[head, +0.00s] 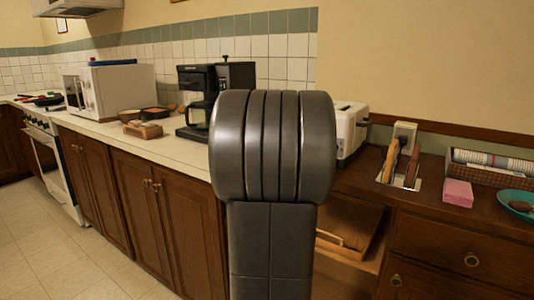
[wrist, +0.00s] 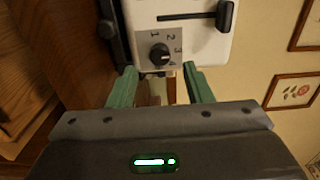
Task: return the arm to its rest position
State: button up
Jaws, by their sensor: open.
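My gripper (wrist: 160,72) shows in the wrist view with its two green fingers apart. Just beyond the fingertips is the white toaster (wrist: 205,45), with its dark lever and numbered dial. I cannot tell whether the fingertips touch it. Blurred brownish shapes show between the fingers, and I see nothing clearly held. In the head view my own grey arm fills the middle and hides my gripper. The toaster (head: 352,125) shows there partly, behind the arm to the right.
In the head view, a coffee maker (head: 197,105) and a white microwave (head: 110,90) stand left of the arm. The floor at left is clear.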

jog(key=v, duration=1)
jog(key=x, duration=1.4)
jog(key=shift+f, duration=0.1)
jog(key=shift+w+n+p, duration=0.1)
jog(key=shift+n+p, duration=0.2)
jog(key=shift+n, duration=0.2)
jog(key=shift+r+n+p, duration=0.3)
jog(key=shift+n+p, duration=0.25)
jog(key=shift+n, duration=0.45)
jog(key=n+p, duration=0.2)
jog(key=n, duration=0.2)
jog(key=n+p, duration=0.1)
jog(key=n, duration=0.2)
jog(key=shift+p, duration=0.3)
jog(key=n+p, duration=0.2)
jog(key=n, duration=0.2)
jog(key=shift+a+n, duration=0.1)
jog(key=shift+n, duration=0.3)
jog(key=n+p, duration=0.2)
jog(key=n, duration=0.3)
jog(key=shift+f, duration=0.1)
